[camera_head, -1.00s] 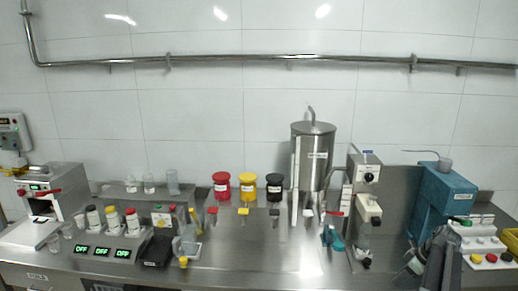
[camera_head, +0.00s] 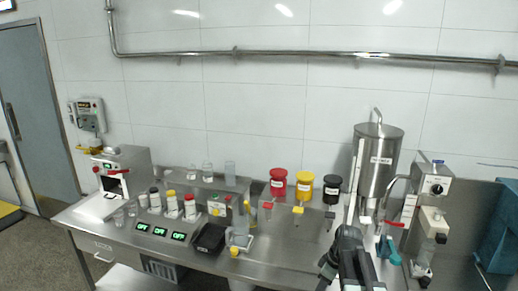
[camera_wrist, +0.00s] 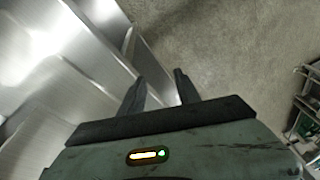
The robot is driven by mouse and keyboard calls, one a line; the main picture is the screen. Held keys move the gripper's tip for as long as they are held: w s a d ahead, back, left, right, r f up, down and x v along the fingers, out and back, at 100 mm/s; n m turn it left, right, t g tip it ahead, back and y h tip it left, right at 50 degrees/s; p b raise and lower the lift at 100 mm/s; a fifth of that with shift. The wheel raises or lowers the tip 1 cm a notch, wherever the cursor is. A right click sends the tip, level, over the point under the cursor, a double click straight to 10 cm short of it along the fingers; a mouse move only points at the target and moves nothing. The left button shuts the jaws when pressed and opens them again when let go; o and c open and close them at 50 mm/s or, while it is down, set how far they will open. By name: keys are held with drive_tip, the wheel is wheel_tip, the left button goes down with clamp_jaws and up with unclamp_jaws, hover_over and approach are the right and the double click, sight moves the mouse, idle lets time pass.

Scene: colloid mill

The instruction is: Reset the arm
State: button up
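My gripper (camera_wrist: 158,88) shows in the wrist view with its two dark fingers apart and nothing between them. It points down past the edge of a metal surface, over the speckled grey floor (camera_wrist: 215,45). In the head view my dark arm rises at the lower right of centre, in front of the steel bench (camera_head: 290,260). I cannot make out the fingertips there.
A steel tank (camera_head: 375,165) and a grey device (camera_head: 430,190) stand behind and right of my arm. Red (camera_head: 278,183), yellow (camera_head: 304,186) and black (camera_head: 331,189) pots stand left of the tank. Several bottles and displays line the bench's left. Floor (camera_head: 40,250) is clear at left.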

drive_tip(key=s+a+m+h, duration=0.2)
drive_tip(key=s+a+m, duration=0.4)
drive_tip(key=s+m, duration=0.3)
drive_tip(key=shift+a+f+m+g, duration=0.15)
drive_tip(key=shift+f+m+g, duration=0.25)
drive_tip(key=shift+m, duration=0.3)
idle(1.4)
